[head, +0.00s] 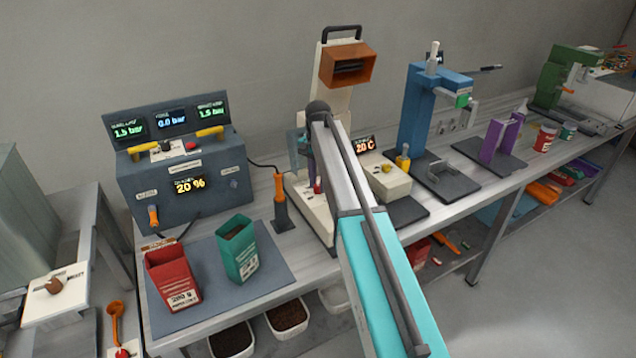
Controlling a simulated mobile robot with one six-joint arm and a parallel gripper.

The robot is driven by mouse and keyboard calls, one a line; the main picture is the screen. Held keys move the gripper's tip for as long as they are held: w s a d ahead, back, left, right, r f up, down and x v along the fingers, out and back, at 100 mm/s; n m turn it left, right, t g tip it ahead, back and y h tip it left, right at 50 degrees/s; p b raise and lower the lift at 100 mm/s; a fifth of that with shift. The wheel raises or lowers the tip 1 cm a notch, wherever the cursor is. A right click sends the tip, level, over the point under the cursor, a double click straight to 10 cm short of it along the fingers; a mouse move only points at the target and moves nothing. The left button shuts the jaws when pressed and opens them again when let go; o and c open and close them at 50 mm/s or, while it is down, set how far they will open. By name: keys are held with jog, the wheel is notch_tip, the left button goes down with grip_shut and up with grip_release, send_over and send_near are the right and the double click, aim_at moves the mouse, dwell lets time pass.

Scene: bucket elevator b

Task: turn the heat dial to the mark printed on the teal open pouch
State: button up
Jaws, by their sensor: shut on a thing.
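The teal open pouch (236,250) stands upright on a grey mat, with its mouth open at the top. It bears a pale printed label, and the mark on it is too small to read. A cream heat-sealing machine (318,216) stands behind my arm, and its small display (365,145) reads about 20 C. My gripper (314,184) points down at the machine's cream base, left of the display. It is shut on what seems to be the heat dial, which is mostly hidden by the fingers and arm. The dial's pointer and scale cannot be made out.
A red open pouch (172,280) stands left of the teal one. An orange-handled tool (281,205) stands close left of the sealer. A blue press (425,125) stands to the right. Bins sit below the bench.

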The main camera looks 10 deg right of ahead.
jog(key=m, duration=0.4)
jog(key=shift+m, duration=2.6)
jog(key=o, duration=1)
jog(key=shift+o, duration=0.2)
jog(key=shift+n, duration=0.4)
